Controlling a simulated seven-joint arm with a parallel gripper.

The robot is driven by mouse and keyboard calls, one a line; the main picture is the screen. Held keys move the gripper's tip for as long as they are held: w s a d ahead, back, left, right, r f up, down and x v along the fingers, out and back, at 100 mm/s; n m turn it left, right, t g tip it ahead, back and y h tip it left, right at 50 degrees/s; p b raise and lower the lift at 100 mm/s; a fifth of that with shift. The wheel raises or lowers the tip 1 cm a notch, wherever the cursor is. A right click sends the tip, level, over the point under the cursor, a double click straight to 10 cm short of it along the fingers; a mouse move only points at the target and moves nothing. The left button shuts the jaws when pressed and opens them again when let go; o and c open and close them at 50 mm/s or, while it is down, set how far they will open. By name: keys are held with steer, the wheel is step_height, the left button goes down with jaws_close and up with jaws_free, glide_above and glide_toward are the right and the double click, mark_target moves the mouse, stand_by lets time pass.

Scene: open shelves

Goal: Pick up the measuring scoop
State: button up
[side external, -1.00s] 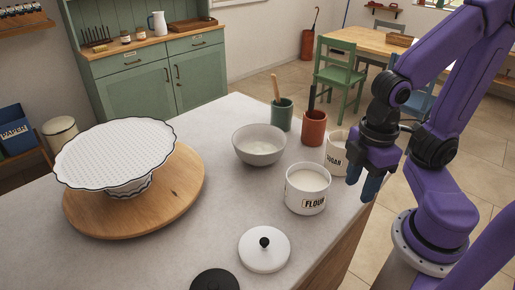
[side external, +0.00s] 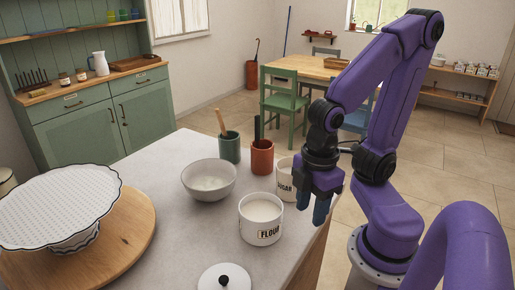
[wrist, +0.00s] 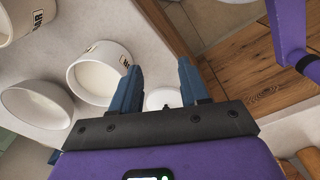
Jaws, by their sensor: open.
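I cannot make out a measuring scoop in either view. The white flour canister (side external: 261,232) stands open on the counter, filled with white powder, and it also shows in the wrist view (wrist: 90,85). My gripper (side external: 321,212) hangs pointing down at the counter's right edge, to the right of the flour canister and apart from it. In the wrist view my gripper (wrist: 158,66) has its two blue fingers spread, with nothing held between them. The white lid with a black knob (side external: 224,280) lies on the counter and shows beyond the finger gap in the wrist view (wrist: 160,98).
A sugar canister (side external: 285,184) stands close behind my gripper. A pale bowl (side external: 209,183), a terracotta pot (side external: 262,158) and a green pot (side external: 230,148) stand farther back. A cake stand (side external: 55,212) sits on a round wooden board (side external: 135,240) at left.

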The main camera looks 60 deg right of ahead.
steer(key=shift+c, duration=0.2)
stand_by(0.4)
steer(key=w+d+r+m, duration=0.1)
steer(key=w+r+m, duration=0.5)
steer(key=w, duration=0.4)
steer(key=w+d+r+m, duration=0.2)
steer(key=w+r+m, duration=0.2)
steer(key=w+m, duration=0.6)
steer(key=m+h, duration=0.2)
steer(key=m, duration=1.3)
glide_toward(257, 116)
steer(key=f, duration=0.2)
steer(key=d+f, duration=0.1)
steer(key=f, duration=0.1)
steer(key=w+f, duration=0.1)
steer(key=f, duration=0.2)
steer(key=shift+d, duration=0.15)
steer(key=shift+s+d+f, duration=0.15)
steer(key=shift+f, duration=1.15)
steer(key=shift+s+d+f, duration=0.15)
steer(key=shift+f, duration=1.15)
